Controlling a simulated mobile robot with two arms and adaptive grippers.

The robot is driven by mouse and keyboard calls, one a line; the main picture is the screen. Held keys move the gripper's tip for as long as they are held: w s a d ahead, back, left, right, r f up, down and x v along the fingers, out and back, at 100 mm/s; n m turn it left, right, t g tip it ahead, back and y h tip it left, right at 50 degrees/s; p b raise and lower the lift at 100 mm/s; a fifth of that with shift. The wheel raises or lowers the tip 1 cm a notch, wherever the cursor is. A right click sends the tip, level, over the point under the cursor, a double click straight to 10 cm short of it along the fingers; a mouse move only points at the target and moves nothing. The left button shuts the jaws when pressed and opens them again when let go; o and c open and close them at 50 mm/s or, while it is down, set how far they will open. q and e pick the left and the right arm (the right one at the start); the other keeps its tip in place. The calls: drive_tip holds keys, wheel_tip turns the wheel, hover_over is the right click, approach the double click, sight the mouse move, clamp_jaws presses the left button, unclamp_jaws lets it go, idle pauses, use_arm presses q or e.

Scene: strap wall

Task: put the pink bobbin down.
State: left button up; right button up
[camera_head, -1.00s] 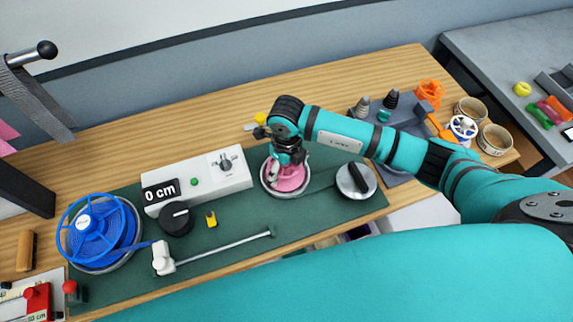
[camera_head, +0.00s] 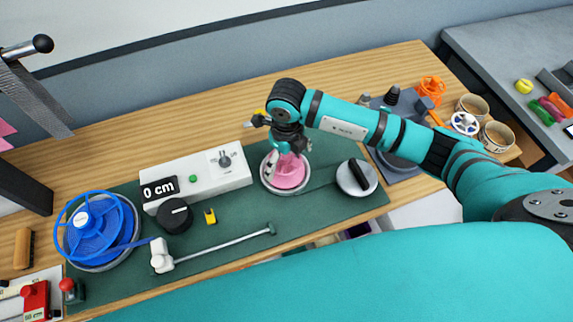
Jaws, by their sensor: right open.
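The pink bobbin (camera_head: 287,174) sits on a round silver plate (camera_head: 268,184) on the green mat, right of the white counter box. My right gripper (camera_head: 287,150) is open just above the bobbin, and its fingers hide the bobbin's top. I cannot tell whether a fingertip still touches the bobbin. My left gripper is not in view.
The white box (camera_head: 198,176) reads 0 cm. A blue reel (camera_head: 92,228) stands at the left, and a round silver piece with a black handle (camera_head: 357,178) is right of the bobbin. A grey rack (camera_head: 408,104), an orange spool (camera_head: 432,88) and tan rolls (camera_head: 497,136) stand behind my right arm.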

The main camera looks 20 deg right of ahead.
wheel_tip(320, 180, up, 8)
drive_tip(key=shift+w+f+b, duration=0.1)
drive_tip(key=shift+b, duration=1.05)
drive_tip(key=shift+r, duration=0.55)
